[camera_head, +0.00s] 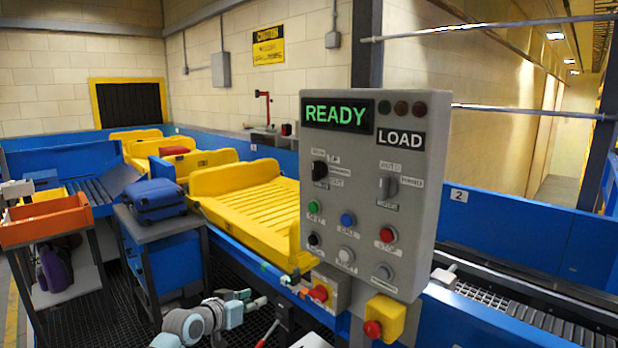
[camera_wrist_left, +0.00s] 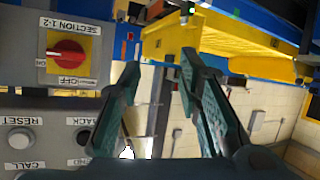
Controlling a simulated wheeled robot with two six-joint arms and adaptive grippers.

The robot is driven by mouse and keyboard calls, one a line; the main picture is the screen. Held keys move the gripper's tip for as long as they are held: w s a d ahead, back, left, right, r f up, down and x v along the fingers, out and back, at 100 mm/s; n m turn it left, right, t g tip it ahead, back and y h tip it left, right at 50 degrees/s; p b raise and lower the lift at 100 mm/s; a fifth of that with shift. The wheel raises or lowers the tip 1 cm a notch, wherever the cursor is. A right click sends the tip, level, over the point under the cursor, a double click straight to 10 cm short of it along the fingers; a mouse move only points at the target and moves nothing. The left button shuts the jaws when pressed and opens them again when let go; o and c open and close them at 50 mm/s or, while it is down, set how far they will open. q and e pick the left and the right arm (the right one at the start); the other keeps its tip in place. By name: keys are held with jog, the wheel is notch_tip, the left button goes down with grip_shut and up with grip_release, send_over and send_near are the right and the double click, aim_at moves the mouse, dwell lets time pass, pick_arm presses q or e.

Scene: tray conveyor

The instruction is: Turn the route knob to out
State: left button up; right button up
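The grey control panel (camera_head: 362,240) stands at the centre of the head view with a lit READY display (camera_head: 338,114) and a LOAD plate (camera_head: 401,139). It has two rotary knobs, a black knob (camera_head: 319,170) at upper left and a grey knob (camera_head: 388,187) at upper right. Their small labels are not legible, so I cannot tell which is the route knob. My left gripper (camera_head: 248,298) is low and left of the panel, apart from it. In the left wrist view its teal fingers (camera_wrist_left: 158,80) are spread with nothing between them. My right gripper does not show.
A red SECTION 1-2 switch (camera_wrist_left: 67,53) is close by in the left wrist view. Below the panel is a yellow box with a red button (camera_head: 373,329). Yellow trays (camera_head: 262,205) sit on the conveyor behind. A blue suitcase (camera_head: 155,200) is on a stand at left.

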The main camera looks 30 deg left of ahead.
pick_arm(q)
notch_tip(320, 180, up, 16)
jog(key=w+d+m+t+h, duration=0.1)
jog(key=d+m+t+h, duration=0.1)
jog(key=m+t+h+p, duration=0.1)
jog(key=m+h+p, duration=0.1)
jog(key=m+h, duration=0.2)
send_near(313, 164)
jog(key=p+x, duration=0.5)
jog(key=x, duration=0.3)
jog(key=shift+w+d, duration=0.25)
jog(key=shift+a, duration=0.1)
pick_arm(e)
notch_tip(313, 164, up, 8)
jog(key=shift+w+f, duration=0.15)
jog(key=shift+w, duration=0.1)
pick_arm(q)
jog(key=shift+w, duration=0.1)
grip_shut()
